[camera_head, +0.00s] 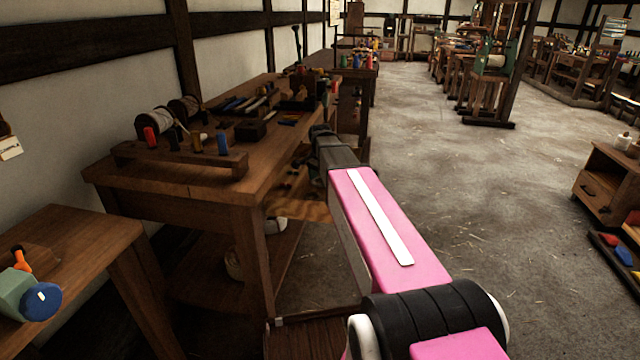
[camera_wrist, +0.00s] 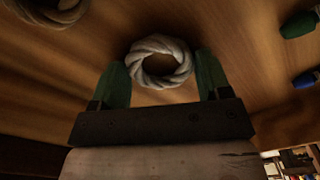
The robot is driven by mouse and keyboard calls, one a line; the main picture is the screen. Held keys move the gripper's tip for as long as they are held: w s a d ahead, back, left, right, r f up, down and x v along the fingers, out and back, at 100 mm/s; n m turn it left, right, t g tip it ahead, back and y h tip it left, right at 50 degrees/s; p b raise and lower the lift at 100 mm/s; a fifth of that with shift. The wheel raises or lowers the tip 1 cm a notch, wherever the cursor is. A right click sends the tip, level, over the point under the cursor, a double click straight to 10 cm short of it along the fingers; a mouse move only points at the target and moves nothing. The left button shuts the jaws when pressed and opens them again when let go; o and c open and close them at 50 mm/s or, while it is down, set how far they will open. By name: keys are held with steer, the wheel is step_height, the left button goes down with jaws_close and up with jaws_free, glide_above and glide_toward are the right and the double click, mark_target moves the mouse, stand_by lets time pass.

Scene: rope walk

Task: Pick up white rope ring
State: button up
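The white rope ring (camera_wrist: 160,62), a pale twisted loop, lies on a brown wooden surface (camera_wrist: 225,40) in the wrist view. My gripper (camera_wrist: 163,68) has its two green fingers spread, one on each side of the ring. The fingers stand very close to the ring's left and right edges. I cannot tell whether they touch it. In the head view my pink arm reaches toward the wooden workbench (camera_head: 165,205); I cannot make out the ring there.
A second rope coil (camera_wrist: 48,12) lies at the upper left in the wrist view. A green object (camera_wrist: 299,25) and a blue object (camera_wrist: 304,79) are at the right. A spool rack (camera_head: 180,158) stands on the workbench. Open floor (camera_head: 440,170) lies to the right.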

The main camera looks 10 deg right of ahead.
stand_by(0.3)
step_height(320, 180, up, 10)
steer(key=shift+r, duration=0.1)
stand_by(0.5)
steer(key=shift+r, duration=0.1)
